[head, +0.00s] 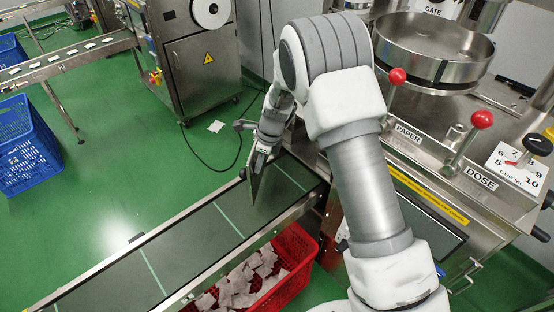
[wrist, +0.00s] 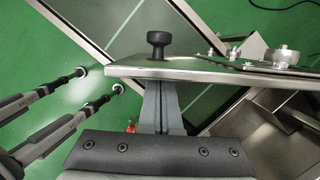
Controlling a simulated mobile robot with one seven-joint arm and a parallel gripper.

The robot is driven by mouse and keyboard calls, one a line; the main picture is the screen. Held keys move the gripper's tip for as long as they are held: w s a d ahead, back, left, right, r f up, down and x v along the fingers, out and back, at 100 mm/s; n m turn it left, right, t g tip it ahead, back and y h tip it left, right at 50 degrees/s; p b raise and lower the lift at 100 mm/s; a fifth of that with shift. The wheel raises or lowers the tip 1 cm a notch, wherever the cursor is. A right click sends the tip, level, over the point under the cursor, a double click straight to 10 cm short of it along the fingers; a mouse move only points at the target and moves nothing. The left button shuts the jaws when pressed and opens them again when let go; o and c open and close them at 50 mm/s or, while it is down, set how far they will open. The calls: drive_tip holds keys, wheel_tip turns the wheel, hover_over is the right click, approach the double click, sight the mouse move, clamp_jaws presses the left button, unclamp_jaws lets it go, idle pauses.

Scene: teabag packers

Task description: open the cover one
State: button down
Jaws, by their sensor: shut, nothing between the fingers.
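A metal plate with a black knob (wrist: 158,42) crosses the wrist view; it may be the cover, but no label shows. Its bright near edge (wrist: 200,74) faces me. My gripper (wrist: 165,100) reaches up from below, its grey fingers together and empty. The fingertips pass out of sight behind or under the plate's edge; I cannot tell whether they touch it. In the head view, my gripper (head: 256,178) points down over the far part of the conveyor, beside its far rail. My arm hides part of the machine there, and I cannot pick out the knob.
The conveyor belt (head: 190,248) runs to the lower left. A red crate (head: 300,272) of teabags stands below it. Red-knobbed levers (head: 397,76) and a steel bowl (head: 432,45) are at right. Two dark rods (wrist: 82,72) lie left of my fingers.

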drive_tip(key=w+a+m, duration=0.1)
drive_tip(key=w+a, duration=0.2)
drive_tip(key=a, duration=0.3)
drive_tip(key=w+a+m, duration=0.2)
drive_tip(key=w+a, duration=0.1)
drive_tip(key=a, duration=0.3)
drive_tip(key=w+a+m+t+b, duration=0.1)
drive_tip(key=w+a+m, duration=0.1)
drive_tip(key=a, duration=0.4)
drive_tip(key=shift+w+a+h, duration=0.3)
drive_tip(key=shift+w+a, duration=0.1)
drive_tip(key=shift+w, duration=0.45)
